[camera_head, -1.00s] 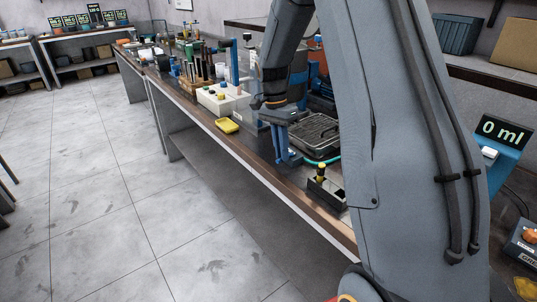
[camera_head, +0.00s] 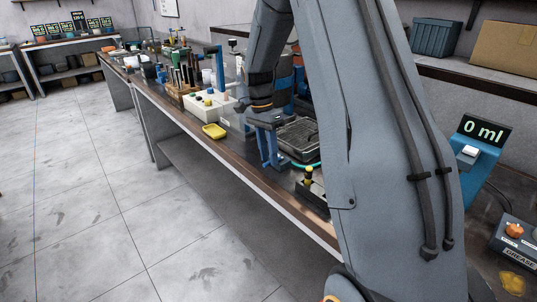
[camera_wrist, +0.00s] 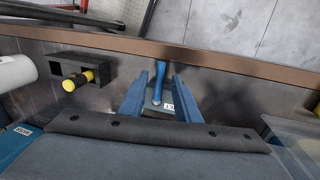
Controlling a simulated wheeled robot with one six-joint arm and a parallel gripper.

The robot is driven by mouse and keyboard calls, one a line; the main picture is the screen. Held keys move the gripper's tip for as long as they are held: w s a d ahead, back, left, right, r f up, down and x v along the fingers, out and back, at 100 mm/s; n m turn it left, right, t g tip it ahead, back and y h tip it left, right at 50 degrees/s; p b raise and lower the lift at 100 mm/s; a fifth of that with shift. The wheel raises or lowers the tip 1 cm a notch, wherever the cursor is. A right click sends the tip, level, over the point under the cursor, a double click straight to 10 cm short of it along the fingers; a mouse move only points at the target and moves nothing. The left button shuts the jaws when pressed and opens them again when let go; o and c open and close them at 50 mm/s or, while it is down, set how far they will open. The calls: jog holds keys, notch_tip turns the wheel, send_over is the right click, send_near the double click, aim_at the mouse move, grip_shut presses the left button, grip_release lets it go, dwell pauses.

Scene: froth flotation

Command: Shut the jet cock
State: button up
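In the wrist view a blue lever (camera_wrist: 159,82) with a rounded end stands between my fingers, with a small white label (camera_wrist: 169,106) beside its foot. I take it for the jet cock, but the label is too small to read. My gripper (camera_wrist: 161,76) is open, one blue finger on each side of the lever, with a gap visible on both sides. In the head view my gripper (camera_head: 270,150) points down at the bench's front edge. The lever cannot be made out there behind my fingers.
A black holder with a yellow-and-black piece (camera_wrist: 78,80) stands left of my fingers in the wrist view. The bench (camera_head: 250,180) also carries a yellow dish (camera_head: 214,131), a white block with knobs (camera_head: 208,107) and a dark tray (camera_head: 298,138). The floor in front is clear.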

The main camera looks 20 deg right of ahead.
notch_tip(320, 180, up, 8)
jog(key=w+b, duration=0.1)
jog(key=b, duration=0.1)
jog(key=shift+w+a+f, duration=0.2)
jog(key=shift+w+a, duration=0.05)
dwell(0.5)
jog(key=s+a+f+n+t, duration=0.1)
jog(key=s+a+f+n, duration=0.2)
jog(key=s+n, duration=0.2)
jog(key=s+a+f+n+t, duration=0.1)
jog(key=s+a+n, duration=0.3)
jog(key=s, duration=0.6)
jog(key=s+a+f+n+t, duration=0.1)
jog(key=s+a+f+n, duration=0.3)
jog(key=s+n, duration=0.2)
jog(key=shift+s+a+f+y, duration=0.15)
jog(key=shift+s+f+y, duration=0.15)
jog(key=shift+s, duration=0.9)
